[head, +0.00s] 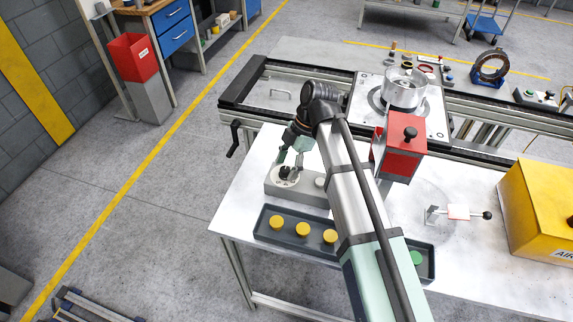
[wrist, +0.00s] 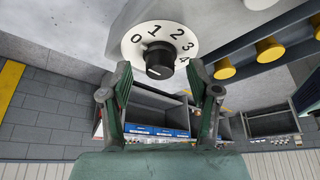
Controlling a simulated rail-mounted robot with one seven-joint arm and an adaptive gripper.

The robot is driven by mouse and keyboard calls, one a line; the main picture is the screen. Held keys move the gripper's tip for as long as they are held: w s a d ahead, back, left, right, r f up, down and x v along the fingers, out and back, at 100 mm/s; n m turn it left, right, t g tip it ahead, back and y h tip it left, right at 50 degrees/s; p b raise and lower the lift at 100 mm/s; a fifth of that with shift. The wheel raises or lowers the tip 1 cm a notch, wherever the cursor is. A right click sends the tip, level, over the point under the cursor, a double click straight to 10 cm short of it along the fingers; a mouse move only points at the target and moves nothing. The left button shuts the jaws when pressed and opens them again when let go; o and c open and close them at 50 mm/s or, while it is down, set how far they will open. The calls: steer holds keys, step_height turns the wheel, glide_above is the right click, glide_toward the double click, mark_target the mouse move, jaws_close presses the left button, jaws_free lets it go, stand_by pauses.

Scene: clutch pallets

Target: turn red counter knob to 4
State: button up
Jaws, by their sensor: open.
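A round white dial (wrist: 136,52) marked 0, 1, 2, 3, 4 carries a black knob (wrist: 160,65); I see no red on it. A small light mark shows on the knob's face, but I cannot tell which number it points to. In the head view the dial (head: 277,181) sits on a grey box (head: 308,193) on the white table. My gripper (wrist: 160,80) is open, with one finger on each side of the knob in the wrist view; it also shows above the dial in the head view (head: 290,160). I cannot tell whether the fingers touch the knob.
A dark tray (head: 265,233) with yellow discs (head: 303,229) and a green disc (head: 416,258) lies in front of the box. A red box (head: 403,160) with a black knob stands right of my arm. A yellow box (head: 535,210) and a small lever device (head: 458,212) are farther right.

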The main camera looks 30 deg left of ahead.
steer(key=shift+s+a+f, duration=0.1)
steer(key=shift+s+f, duration=0.05)
steer(key=shift+f, duration=0.35)
steer(key=c, duration=1.2)
steer(key=shift+o, duration=0.2)
